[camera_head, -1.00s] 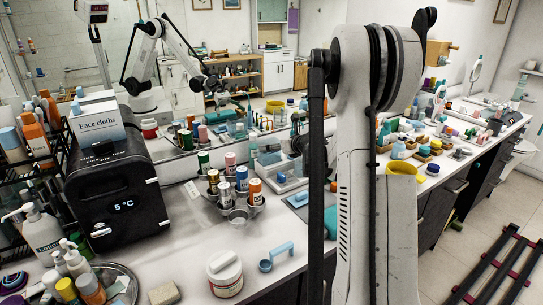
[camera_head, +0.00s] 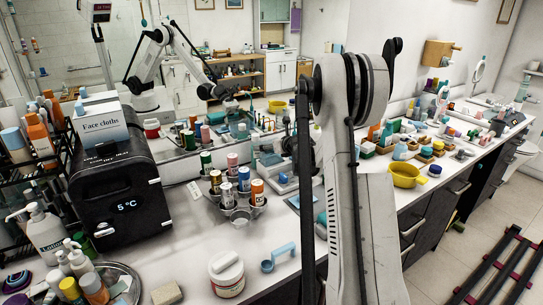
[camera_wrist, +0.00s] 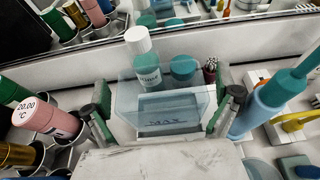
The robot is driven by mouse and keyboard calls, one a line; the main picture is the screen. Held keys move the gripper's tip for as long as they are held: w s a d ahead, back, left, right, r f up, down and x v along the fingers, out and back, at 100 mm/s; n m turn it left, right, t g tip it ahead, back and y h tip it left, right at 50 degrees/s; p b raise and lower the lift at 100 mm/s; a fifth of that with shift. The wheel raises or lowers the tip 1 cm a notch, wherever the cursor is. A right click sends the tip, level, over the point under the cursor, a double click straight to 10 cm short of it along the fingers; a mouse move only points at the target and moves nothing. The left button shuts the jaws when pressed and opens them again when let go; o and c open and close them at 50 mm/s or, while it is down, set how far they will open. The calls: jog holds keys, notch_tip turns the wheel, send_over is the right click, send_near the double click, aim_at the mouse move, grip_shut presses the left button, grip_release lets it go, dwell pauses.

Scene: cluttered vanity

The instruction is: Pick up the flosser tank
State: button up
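The flosser tank (camera_wrist: 168,112) is a clear bluish box marked "MAX" in the middle of the wrist view. A white-capped teal bottle (camera_wrist: 146,66) and a teal-lidded jar (camera_wrist: 184,70) show at its back; I cannot tell whether they are inside it or behind it. My gripper (camera_wrist: 162,106) is open, with one green-padded finger on each side of the tank. The left finger is close to the tank's left side and the right finger close to its right side; contact is unclear. In the head view my arm hides most of the gripper.
A blue bottle-like item (camera_wrist: 258,112) with a teal top leans just right of the right finger. A pink can (camera_wrist: 48,118) stands in a holder at left. The mirror wall is close behind. A yellow bowl (camera_head: 405,176) and a white tub (camera_head: 227,273) stand on the counter.

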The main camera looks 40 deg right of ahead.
jog(key=c, duration=1.2)
jog(key=shift+c, duration=0.2)
notch_tip(320, 180, up, 10)
